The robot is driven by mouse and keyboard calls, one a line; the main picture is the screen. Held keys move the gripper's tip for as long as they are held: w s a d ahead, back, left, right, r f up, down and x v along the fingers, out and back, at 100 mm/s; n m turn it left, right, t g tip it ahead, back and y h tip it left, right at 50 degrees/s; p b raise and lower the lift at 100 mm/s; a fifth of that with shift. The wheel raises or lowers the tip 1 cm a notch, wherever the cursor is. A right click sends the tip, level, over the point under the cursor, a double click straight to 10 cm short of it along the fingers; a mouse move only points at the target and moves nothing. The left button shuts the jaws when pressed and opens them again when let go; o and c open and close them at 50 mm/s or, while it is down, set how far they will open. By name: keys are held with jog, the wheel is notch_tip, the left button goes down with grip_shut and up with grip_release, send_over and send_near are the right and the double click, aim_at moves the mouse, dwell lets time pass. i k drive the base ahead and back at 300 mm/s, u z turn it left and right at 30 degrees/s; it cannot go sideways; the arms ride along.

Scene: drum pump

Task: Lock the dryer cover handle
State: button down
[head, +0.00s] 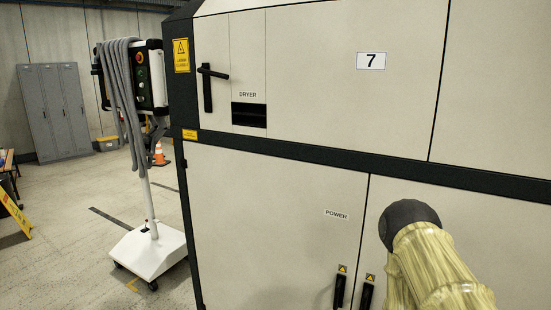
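The dryer cover (247,55) is a narrow pale panel at the upper left of a large machine, with the label "DRYER" on it. Its black handle (208,88) is at the panel's left side. One part hangs vertically and a short lever points right from its top. I cannot tell from this view whether it is locked. My arm shows at the lower right, in front of the lower doors, well right of and below the handle. My gripper is not in view.
A dark slot (249,115) lies below the label. Lower doors carry black handles (340,290) and a "POWER" label (336,214). A wheeled pendant stand (151,250) with hanging grey hose (124,95) stands left of the machine. Lockers (55,110) and an orange cone (159,154) are farther back.

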aim_at(202, 70)
jog(key=u, duration=1.1)
jog(key=i, duration=0.35)
jog(key=u, duration=0.3)
